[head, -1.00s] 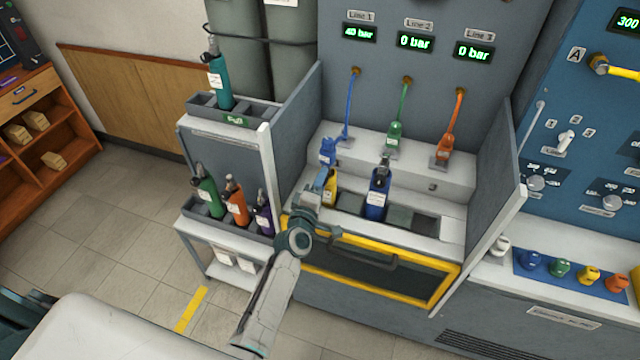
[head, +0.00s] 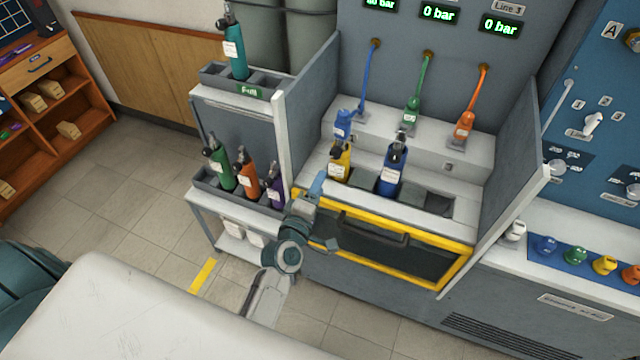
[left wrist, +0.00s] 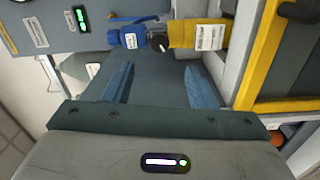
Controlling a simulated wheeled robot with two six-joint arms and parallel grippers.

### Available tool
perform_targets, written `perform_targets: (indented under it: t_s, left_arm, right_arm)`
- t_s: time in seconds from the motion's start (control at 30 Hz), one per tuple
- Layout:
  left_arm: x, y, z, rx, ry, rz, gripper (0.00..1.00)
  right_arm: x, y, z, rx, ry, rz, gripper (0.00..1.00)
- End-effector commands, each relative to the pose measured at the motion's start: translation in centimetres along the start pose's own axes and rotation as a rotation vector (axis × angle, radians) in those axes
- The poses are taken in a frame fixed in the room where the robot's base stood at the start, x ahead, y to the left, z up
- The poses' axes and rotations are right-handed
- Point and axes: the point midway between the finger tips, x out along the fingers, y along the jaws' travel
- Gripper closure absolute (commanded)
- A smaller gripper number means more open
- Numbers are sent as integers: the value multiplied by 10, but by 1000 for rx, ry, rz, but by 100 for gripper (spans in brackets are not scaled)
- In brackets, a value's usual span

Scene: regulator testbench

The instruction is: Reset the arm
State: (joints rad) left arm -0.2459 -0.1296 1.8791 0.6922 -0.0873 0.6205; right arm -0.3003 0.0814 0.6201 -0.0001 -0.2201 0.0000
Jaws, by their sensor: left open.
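My left arm reaches in from the bottom of the head view, its gripper (head: 318,186) in front of the bench near the left end of the yellow-framed door. In the left wrist view its two blue fingers (left wrist: 160,86) are apart with nothing between them. A yellow bottle (head: 340,162) stands in the bench rack, beyond the gripper and apart from it; it also shows in the left wrist view (left wrist: 200,36). A blue bottle (head: 393,168) stands in the rack to its right. My right gripper is not in view.
The yellow-framed door (head: 400,246) with its handle lies just right of my arm. A side shelf (head: 232,198) at left holds green, orange and purple bottles, with a teal bottle (head: 235,52) above. Blue, green and orange connectors hang on hoses behind the rack. Floor is open at lower left.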

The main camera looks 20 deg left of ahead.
Motion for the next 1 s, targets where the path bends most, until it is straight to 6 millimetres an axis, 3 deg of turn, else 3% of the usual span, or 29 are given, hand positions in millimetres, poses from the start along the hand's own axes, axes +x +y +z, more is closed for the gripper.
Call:
perform_targets:
  t_s: [0.4,0.47,0.53,0.67,0.77,0.87,1.0]
  left_arm:
    - [0,-1,0,2,-1,-3,49]
    - [0,-9,2,13,-5,-16,49]
    - [-1,-29,5,48,-18,-52,49]
    - [-12,-103,17,182,-73,-184,49]
    - [-33,-176,25,323,-143,-315,49]
    - [-64,-248,30,463,-228,-441,49]
    - [-121,-339,31,649,-367,-604,49]
  right_arm:
    - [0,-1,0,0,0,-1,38]
    - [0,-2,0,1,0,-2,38]
    - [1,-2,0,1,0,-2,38]
    - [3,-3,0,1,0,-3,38]
    - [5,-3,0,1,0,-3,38]
    - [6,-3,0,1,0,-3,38]
    - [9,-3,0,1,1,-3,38]
